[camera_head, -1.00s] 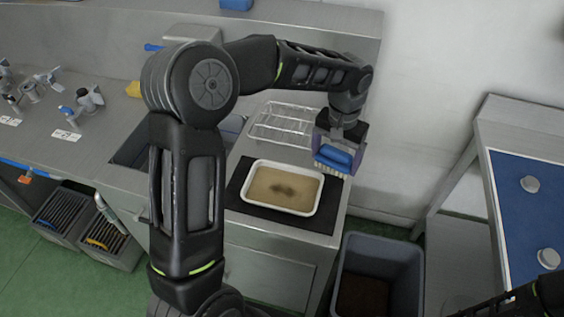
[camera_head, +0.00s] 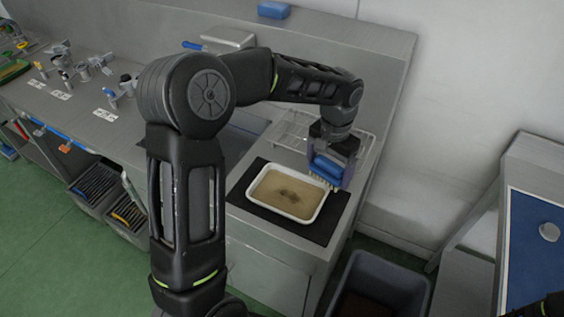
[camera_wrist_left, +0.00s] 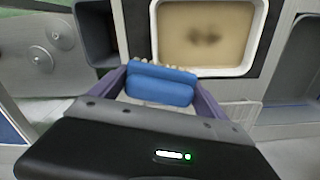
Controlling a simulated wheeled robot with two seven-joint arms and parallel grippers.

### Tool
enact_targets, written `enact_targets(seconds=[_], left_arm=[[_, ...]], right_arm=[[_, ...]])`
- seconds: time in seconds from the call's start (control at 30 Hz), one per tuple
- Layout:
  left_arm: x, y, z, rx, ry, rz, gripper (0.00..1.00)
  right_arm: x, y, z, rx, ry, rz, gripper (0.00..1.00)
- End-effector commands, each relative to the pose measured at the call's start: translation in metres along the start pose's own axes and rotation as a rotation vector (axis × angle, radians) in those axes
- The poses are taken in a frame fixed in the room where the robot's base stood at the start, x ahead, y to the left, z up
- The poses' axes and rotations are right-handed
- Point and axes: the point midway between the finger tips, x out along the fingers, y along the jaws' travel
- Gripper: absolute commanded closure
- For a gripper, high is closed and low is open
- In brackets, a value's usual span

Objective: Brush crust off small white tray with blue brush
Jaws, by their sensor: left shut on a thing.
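The small white tray (camera_head: 316,207) lies on a black mat (camera_head: 245,203) on the steel counter. Its tan floor has a darker brown crust patch (camera_head: 290,194) near the middle. My left gripper (camera_head: 328,174) is shut on the blue brush (camera_head: 327,167), with pale bristles showing below it, at the tray's right back corner. In the left wrist view the blue brush (camera_wrist_left: 160,86) sits between the purple fingers, and its bristles point toward the tray (camera_wrist_left: 205,72). I cannot tell whether the bristles touch the rim. Only a dark piece of my right arm shows at the lower right; its gripper is out of view.
A wire rack (camera_head: 290,128) stands behind the mat. A grey bin (camera_head: 378,285) stands on the floor at the counter's right front. A blue-topped table (camera_head: 535,240) is at far right. Several metal fittings (camera_head: 80,68) lie on the left counter.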

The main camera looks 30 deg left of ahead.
Motion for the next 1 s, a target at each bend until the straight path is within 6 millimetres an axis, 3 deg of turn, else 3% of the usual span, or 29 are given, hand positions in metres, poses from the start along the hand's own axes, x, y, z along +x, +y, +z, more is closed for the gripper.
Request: enact_targets(seconds=[0.2, 0.4, 0.83, 1.0], left_arm=[[-0.011, -0.058, 0.043, 0.291, -0.003, 0.0, 0.52], [-0.011, -0.086, 0.071, 0.488, 0.0, 0.001, 0.52], [-0.008, -0.089, 0.075, 0.522, 0.0, 0.001, 0.52], [0.002, -0.091, 0.076, 0.521, 0.0, 0.002, 0.52]], right_arm=[[-0.024, -0.006, 0.001, 0.003, -0.008, 0.007, 0.64], [-0.033, -0.008, 0.002, 0.006, -0.012, 0.011, 0.64], [-0.031, -0.007, 0.002, 0.006, -0.012, 0.011, 0.64], [-0.024, -0.005, 0.002, 0.005, -0.01, 0.01, 0.64]])
